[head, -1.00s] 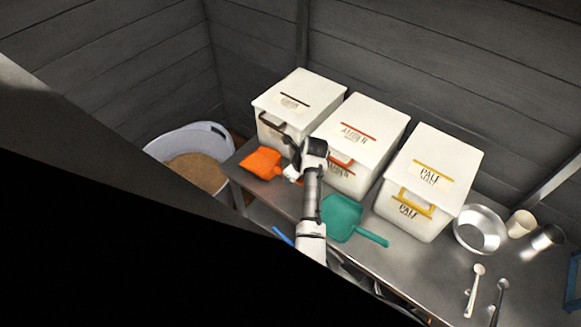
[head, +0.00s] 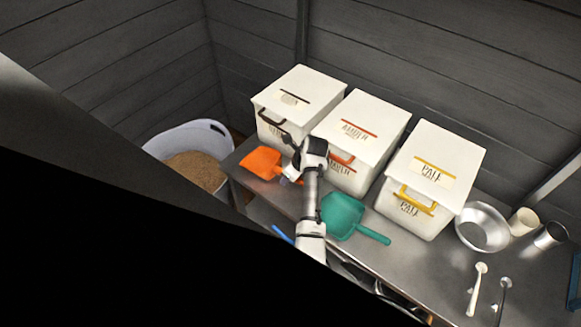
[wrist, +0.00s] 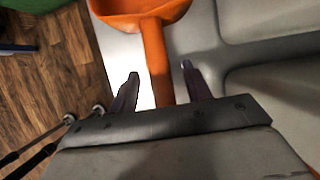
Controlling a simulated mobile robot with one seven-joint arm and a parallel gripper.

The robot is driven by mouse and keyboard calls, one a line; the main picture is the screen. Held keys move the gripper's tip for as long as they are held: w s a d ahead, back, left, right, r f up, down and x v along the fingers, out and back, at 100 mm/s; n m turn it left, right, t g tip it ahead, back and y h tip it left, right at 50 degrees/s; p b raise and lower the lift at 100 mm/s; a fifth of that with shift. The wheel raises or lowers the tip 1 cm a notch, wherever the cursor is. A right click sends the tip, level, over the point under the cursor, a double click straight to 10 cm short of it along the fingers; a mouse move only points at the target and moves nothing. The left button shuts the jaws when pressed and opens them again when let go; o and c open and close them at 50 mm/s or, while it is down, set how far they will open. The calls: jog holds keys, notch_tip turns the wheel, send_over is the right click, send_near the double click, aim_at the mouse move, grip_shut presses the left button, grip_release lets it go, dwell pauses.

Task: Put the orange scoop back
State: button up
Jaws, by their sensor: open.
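The orange scoop (head: 261,162) lies on the steel bench at its left end, in front of the leftmost white bin. In the wrist view the scoop's pan (wrist: 140,10) is at the top and its handle (wrist: 155,55) runs down between my two fingers. My gripper (wrist: 160,69) is open, with one finger on each side of the handle and gaps showing. In the head view my gripper (head: 292,172) is at the handle end, partly hidden by my wrist. The middle bin (head: 361,130) has a red-orange stripe and an orange handle.
The left bin (head: 297,98) has a dark handle; the right bin (head: 433,165) has a yellow one and a PALE label. A teal scoop (head: 342,216) lies right of my arm. A metal bowl (head: 481,228), cups and spoons are further right. A grain tub (head: 193,160) stands left.

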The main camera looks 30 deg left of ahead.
jog(key=shift+d+r, duration=0.1)
jog(key=shift+r, duration=0.15)
jog(key=d, duration=0.4)
jog(key=d+b, duration=0.1)
jog(key=d, duration=0.3)
jog(key=s+d+b, duration=0.1)
jog(key=d, duration=0.3)
jog(key=shift+r, duration=0.3)
jog(key=shift+d, duration=0.1)
jog(key=shift+s, duration=0.1)
